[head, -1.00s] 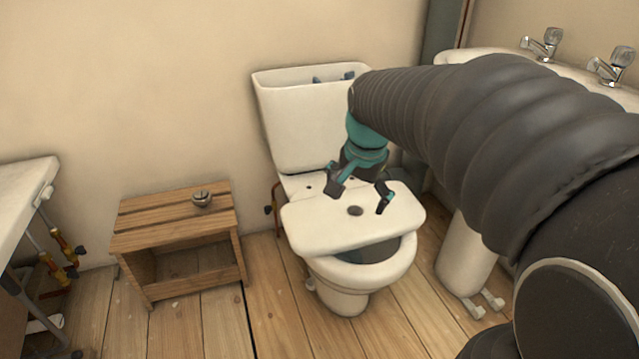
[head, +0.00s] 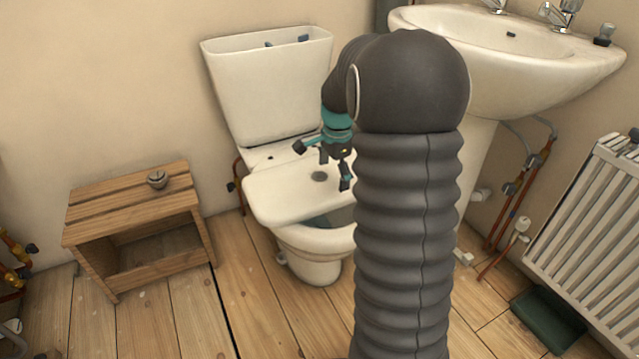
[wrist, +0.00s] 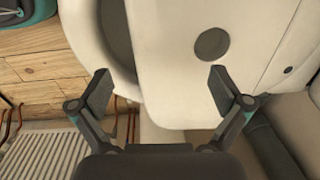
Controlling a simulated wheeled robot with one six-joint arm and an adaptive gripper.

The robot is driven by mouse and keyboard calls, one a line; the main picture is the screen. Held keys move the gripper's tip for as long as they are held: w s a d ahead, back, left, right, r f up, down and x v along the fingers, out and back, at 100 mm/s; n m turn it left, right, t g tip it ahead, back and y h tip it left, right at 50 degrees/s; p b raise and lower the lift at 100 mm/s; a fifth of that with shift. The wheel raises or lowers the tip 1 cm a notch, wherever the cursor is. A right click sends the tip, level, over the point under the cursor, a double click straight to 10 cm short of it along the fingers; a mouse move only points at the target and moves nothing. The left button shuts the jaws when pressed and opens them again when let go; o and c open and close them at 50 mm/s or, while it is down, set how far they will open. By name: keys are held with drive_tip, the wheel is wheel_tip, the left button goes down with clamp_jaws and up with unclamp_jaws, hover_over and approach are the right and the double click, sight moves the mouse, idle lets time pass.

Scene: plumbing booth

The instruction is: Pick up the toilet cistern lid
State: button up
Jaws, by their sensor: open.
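The white cistern lid (head: 285,195) lies flat across the toilet, over the rear of the bowl. It has a round dark hole, which also shows in the wrist view on the lid (wrist: 180,75). My gripper (head: 334,173) is open and empty, above the lid near its right end. In the wrist view my gripper (wrist: 160,92) has its fingers spread, with the lid's near end between and beyond them. I cannot tell the height gap. My arm hides the lid's right end in the head view.
The open cistern (head: 270,90) stands behind the lid, with fittings inside. A wooden stool (head: 135,210) with a small metal part (head: 157,180) is at left. A washbasin (head: 520,75) and a radiator (head: 590,220) with pipes stand at right.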

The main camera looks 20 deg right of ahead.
sight(330, 190)
drive_tip(key=shift+w+a+f+b, duration=0.15)
drive_tip(key=shift+f+b, duration=0.1)
drive_tip(key=shift+f, duration=1.05)
drive_tip(key=shift+w+f+b, duration=0.15)
drive_tip(key=shift+f+b, duration=0.1)
drive_tip(key=shift+f, duration=1.1)
drive_tip(key=shift+w+a+f+b, duration=0.15)
drive_tip(key=shift+f+b, duration=0.1)
drive_tip(key=shift+f, duration=1.05)
drive_tip(key=shift+d, duration=0.1)
drive_tip(key=c, duration=1.5)
drive_tip(key=shift+w+r, duration=0.1)
drive_tip(key=shift+r, duration=0.05)
drive_tip(key=shift+c, duration=0.9)
drive_tip(key=shift+r, duration=0.1)
drive_tip(key=shift+r, duration=0.6)
wheel_tip(330, 190, up, 3)
drive_tip(key=shift+f+p, duration=0.1)
drive_tip(key=shift+p, duration=0.45)
drive_tip(key=s+d+r+p, duration=0.1)
drive_tip(key=s+d+r, duration=0.5)
drive_tip(key=d, duration=0.3)
drive_tip(key=shift+s+r, duration=0.4)
drive_tip(key=shift+s, duration=0.25)
